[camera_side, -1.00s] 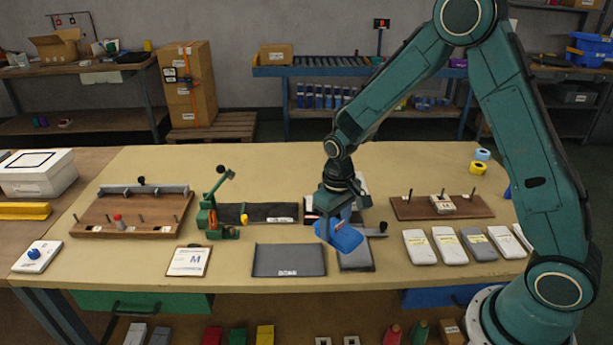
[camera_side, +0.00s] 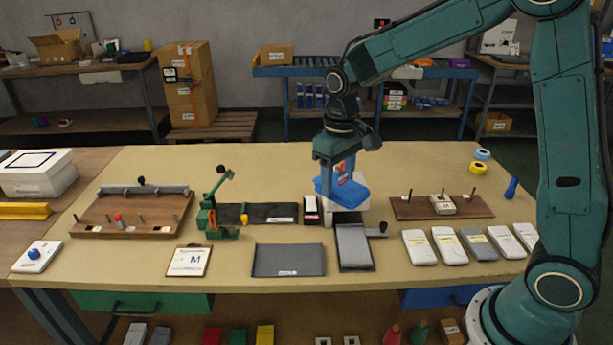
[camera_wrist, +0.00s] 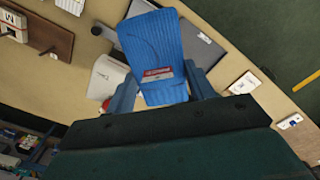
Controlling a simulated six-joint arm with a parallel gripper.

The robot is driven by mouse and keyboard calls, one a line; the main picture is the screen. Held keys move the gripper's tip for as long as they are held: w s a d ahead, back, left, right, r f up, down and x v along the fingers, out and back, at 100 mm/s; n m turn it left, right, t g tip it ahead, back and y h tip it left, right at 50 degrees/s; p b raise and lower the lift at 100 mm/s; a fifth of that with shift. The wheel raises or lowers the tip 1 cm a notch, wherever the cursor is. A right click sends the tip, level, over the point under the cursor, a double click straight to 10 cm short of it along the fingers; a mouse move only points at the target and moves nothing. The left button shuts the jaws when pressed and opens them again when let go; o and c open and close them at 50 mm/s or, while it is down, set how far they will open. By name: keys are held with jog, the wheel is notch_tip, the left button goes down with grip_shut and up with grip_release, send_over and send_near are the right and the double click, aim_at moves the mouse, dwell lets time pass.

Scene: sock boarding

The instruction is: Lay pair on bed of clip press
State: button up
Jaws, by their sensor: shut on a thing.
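My gripper (camera_side: 340,172) is shut on a blue folded sock pair (camera_side: 350,193) and holds it above the table, right of its middle. In the wrist view the ribbed blue pair (camera_wrist: 152,45) lies between my gripper's blue fingers (camera_wrist: 160,92), with a red-and-white label on it. A green hand-lever press (camera_side: 208,215), which looks like the clip press, stands to the left with its lever raised. A black strip (camera_side: 262,213) with a white label lies flat to its right; I cannot tell whether it is the bed. The pair is clear of the press.
A dark framed board (camera_side: 353,248) and a grey mat (camera_side: 289,260) lie in front. A wooden pegged board (camera_side: 470,207) and several pale packs (camera_side: 449,246) are to the right. Another pegged board (camera_side: 130,212) is at left. A white block below the pair is partly hidden.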

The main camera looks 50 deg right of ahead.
aim_at(337, 180)
notch_tip(337, 180, up, 6)
jog(key=shift+r, duration=0.1)
jog(key=shift+w+d+r, duration=0.15)
jog(key=shift+w+d, duration=0.05)
jog(key=shift+w, duration=0.05)
jog(key=w+d+r+m, duration=0.1)
jog(key=w+d+m, duration=1.3)
jog(key=d+m, duration=0.3)
jog(key=w+d+f+m, duration=0.1)
jog(key=w+d+m, duration=0.1)
jog(key=d+m, duration=0.7)
jog(key=shift+m, duration=0.5)
jog(key=shift+s+a+f, duration=0.15)
jog(key=shift+a+f, duration=0.05)
jog(key=shift+f, duration=1.15)
jog(key=shift+s+a+f, duration=0.1)
jog(key=shift+a+f, duration=0.1)
jog(key=shift+f, duration=1.1)
notch_tip(337, 180, down, 16)
jog(key=shift+r, duration=0.15)
